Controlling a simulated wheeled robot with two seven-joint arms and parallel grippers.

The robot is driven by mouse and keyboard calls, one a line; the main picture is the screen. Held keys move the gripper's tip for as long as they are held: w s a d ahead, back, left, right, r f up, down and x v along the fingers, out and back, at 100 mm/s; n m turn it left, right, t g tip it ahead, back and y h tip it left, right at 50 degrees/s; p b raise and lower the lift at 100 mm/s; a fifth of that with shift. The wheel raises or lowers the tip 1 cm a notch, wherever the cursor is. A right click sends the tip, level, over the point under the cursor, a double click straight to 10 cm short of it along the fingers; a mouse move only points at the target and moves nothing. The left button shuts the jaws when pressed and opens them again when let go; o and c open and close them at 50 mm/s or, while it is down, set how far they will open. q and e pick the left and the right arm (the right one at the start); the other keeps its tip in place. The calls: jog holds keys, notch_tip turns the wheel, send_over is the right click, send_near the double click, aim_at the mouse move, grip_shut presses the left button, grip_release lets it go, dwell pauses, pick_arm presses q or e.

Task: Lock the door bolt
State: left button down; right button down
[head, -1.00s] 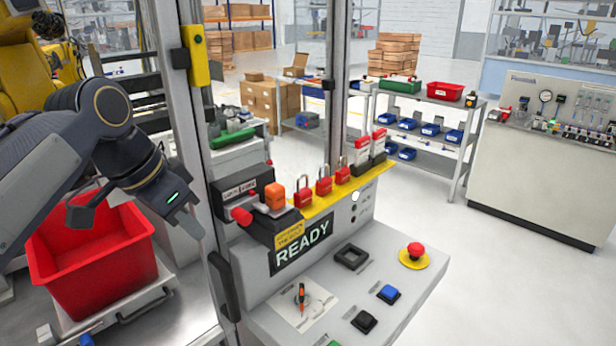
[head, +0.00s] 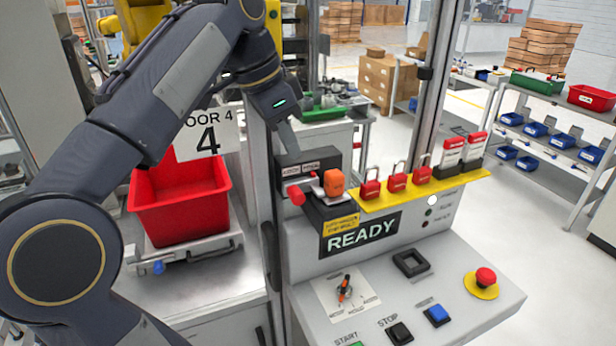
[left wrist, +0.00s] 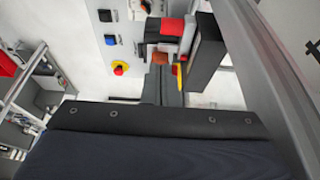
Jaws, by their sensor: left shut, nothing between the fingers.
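The door bolt unit is a dark housing (head: 308,166) with a red knob (head: 296,195) on its left and an orange block (head: 334,183) on its right. It sits beside the door post, above the READY panel. My left gripper (head: 291,136) points down just above the housing, shut and empty, apart from the red knob. In the left wrist view my shut fingers (left wrist: 165,88) reach toward the dark housing (left wrist: 206,55). The knob cannot be clearly told apart there. My right gripper is not in view.
A yellow rail with red padlocks (head: 397,182) runs right of the bolt. The console below has a rotary switch (head: 344,288), buttons and a red emergency stop (head: 485,277). A red bin (head: 180,212) stands behind my left arm. A door 4 sign (head: 208,137) hangs there.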

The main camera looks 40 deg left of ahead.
aim_at(293, 202)
pick_arm(q)
jog(key=x, duration=1)
jog(key=s, duration=0.1)
jog(key=s+a+b, duration=0.1)
jog(key=s+a, duration=0.1)
jog(key=shift+s, duration=0.65)
jog(key=shift+w, duration=0.1)
